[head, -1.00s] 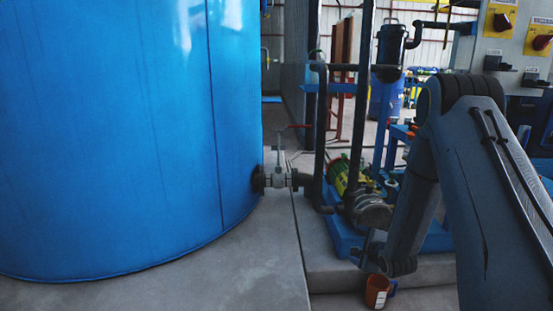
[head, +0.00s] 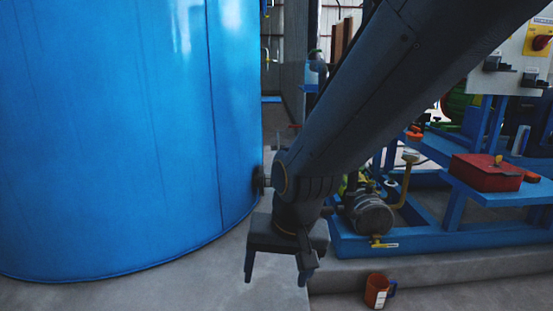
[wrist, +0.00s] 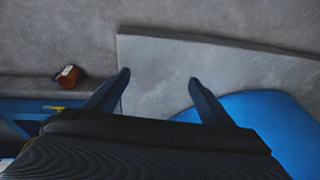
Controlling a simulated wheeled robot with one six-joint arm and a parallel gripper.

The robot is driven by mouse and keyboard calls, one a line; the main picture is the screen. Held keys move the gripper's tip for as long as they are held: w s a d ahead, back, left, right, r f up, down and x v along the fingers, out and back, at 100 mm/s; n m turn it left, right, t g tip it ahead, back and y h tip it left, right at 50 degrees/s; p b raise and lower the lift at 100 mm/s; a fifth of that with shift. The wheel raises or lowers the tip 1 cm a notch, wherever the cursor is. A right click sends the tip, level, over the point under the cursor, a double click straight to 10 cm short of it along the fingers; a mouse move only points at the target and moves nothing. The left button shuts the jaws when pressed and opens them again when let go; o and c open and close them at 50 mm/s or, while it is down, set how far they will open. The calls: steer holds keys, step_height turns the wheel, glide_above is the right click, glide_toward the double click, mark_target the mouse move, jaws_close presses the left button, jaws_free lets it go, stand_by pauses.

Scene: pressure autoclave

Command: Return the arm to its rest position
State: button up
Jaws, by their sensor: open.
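My arm reaches in from the upper right of the head view and ends low near the middle. My gripper (head: 278,274) points down, with its two fingers spread and nothing between them. In the wrist view my gripper (wrist: 160,80) also shows two fingers apart above bare grey floor. The arm hides the valve on the tank and part of the pipework behind it.
A large blue tank (head: 110,130) stands at left, close to my gripper. A blue pump frame (head: 410,240) with a red box (head: 486,172) is at right.

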steer(key=s+a+r+n+g, duration=0.1)
steer(key=s+r+n, duration=0.15)
steer(key=s, duration=0.45)
steer(key=s+r+n+g, duration=0.1)
steer(key=s+n+g, duration=0.15)
steer(key=s, duration=0.55)
steer(key=d+r+m+h+p, duration=0.1)
steer(key=d+r+m+p, duration=0.1)
steer(key=d+r+p, duration=0.8)
steer(key=d+r+m+p, duration=0.3)
steer(key=d+r+p, duration=0.7)
steer(key=p, duration=1.4)
step_height(320, 180, up, 6)
steer(key=shift+w+f+t+h, duration=0.2)
steer(key=shift+f+t+h, duration=0.05)
steer(key=shift+t+h, duration=0.15)
